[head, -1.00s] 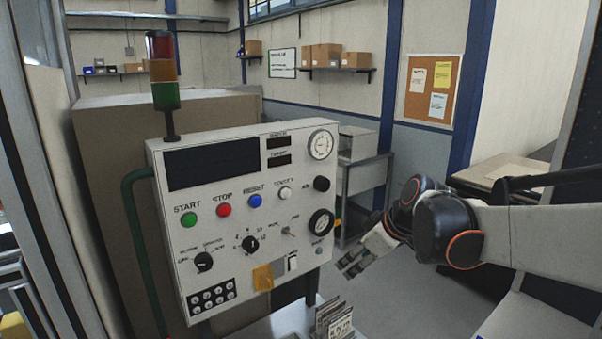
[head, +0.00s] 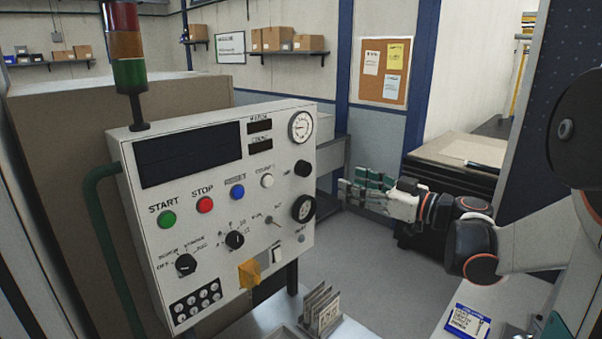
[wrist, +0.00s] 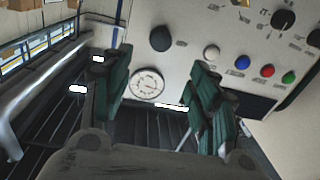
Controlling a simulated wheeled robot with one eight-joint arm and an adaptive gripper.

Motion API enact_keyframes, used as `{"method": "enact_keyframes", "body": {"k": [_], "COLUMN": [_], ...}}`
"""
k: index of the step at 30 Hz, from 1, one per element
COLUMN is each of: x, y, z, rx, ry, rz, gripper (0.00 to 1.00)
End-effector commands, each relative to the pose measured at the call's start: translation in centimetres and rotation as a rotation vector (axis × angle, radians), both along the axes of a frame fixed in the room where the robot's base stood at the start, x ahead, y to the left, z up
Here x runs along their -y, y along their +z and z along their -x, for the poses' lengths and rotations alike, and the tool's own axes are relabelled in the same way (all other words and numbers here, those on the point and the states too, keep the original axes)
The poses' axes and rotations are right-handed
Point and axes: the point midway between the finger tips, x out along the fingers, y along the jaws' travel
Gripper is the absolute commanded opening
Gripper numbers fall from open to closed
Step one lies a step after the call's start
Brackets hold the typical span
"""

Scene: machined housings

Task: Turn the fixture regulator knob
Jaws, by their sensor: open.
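A white control panel (head: 215,270) stands left of centre in the head view. Near its right edge are a round gauge (head: 301,127), a plain black knob (head: 302,168) below it, and a black knob with a pale face (head: 303,208) lower down. The labels are too blurred to tell which is the regulator knob. My gripper (head: 352,190) is right of these, apart from the panel, fingers pointing left. In the wrist view, its green fingers (wrist: 162,68) are spread and empty, with the gauge (wrist: 148,84) between them and the plain black knob (wrist: 161,38) beyond.
The panel also carries a green button (head: 167,219), a red one (head: 205,205), a blue one (head: 237,192), and two rotary selectors (head: 186,264) (head: 235,240). A yellow tag (head: 249,273) sits at its lower edge. A card holder (head: 322,310) stands below. Open floor lies right of the panel.

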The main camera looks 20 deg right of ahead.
Motion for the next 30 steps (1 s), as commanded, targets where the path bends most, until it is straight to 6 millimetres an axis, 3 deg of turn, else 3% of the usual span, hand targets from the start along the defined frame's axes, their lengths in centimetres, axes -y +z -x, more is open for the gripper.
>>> {"method": "enact_keyframes", "body": {"k": [18,24,30], "x": [-5.1,-5.8,-6.0], "y": [-0.1,0.0,0.0], "z": [-9.8,-11.4,-11.8], "rx": [-0.003,-0.004,-0.005], "ry": [0.005,0.002,0.002], "rz": [0.001,0.0,0.0], "gripper": [0.55,0.55,0.55]}}
